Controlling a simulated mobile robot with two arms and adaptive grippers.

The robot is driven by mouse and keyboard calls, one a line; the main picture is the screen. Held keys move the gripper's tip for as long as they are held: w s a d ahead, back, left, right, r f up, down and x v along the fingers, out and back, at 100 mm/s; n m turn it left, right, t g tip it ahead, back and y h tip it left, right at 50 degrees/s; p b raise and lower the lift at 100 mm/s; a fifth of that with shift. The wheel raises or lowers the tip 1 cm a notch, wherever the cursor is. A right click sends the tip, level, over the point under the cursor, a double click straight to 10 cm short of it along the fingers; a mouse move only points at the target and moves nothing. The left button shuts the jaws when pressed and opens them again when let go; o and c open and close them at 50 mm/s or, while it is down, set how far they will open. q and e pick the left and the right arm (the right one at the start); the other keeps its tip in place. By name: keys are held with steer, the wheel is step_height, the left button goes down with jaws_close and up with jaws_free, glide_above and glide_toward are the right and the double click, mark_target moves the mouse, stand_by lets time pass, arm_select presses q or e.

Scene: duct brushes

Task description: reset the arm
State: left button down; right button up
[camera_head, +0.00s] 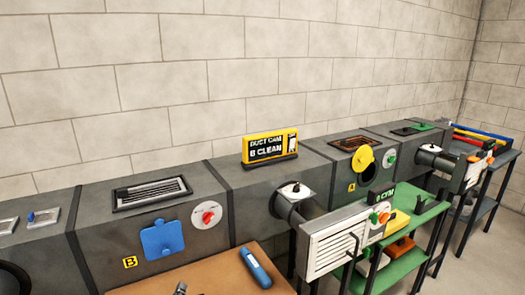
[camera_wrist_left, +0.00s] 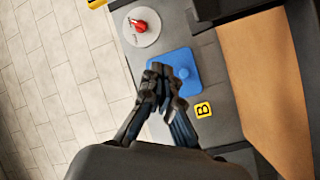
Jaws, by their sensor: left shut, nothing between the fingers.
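My left gripper (camera_wrist_left: 164,72) is shut and empty in the left wrist view. Its fingertips appear in front of a blue cover plate (camera_wrist_left: 178,70) on the grey duct, and the gap between them cannot be judged. My right gripper is in neither view.
A red dial (camera_head: 207,216) and yellow B label (camera_head: 130,262) flank the plate. The brown tabletop (camera_head: 215,278) is mostly bare. A yellow-black sign (camera_head: 269,147) stands on the duct. A white louvred box (camera_head: 335,240) juts out, with a green shelf cart (camera_head: 408,232) to its right.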

arm_select(q)
steer(key=s+d+f+m+g+h, duration=0.2)
steer(key=s+d+m+g, duration=0.15)
steer(key=s, duration=0.25)
steer(key=s+d+f+m+g+h, duration=0.1)
steer(key=s+d+f+m+g, duration=0.1)
steer(key=s+m, duration=0.25)
steer(key=s+d+f+m+g+h, duration=0.2)
steer(key=s+f+m+g, duration=0.1)
steer(key=s, duration=0.3)
steer(key=s+a+m+g+y, duration=0.1)
steer(key=s+a+g+y, duration=0.15)
steer(key=s, duration=0.55)
steer(key=s+a+m+g+y, duration=0.1)
steer(key=s+a+g+y, duration=0.15)
steer(key=s, duration=0.65)
step_height(320, 180, down, 28)
steer(key=s+g, duration=0.2)
steer(key=s+a+f+g, duration=0.1)
steer(key=s+a+f, duration=0.1)
steer(key=s+f, duration=1.3)
steer(key=shift+s+a, duration=0.35)
steer(key=shift+a, duration=0.05)
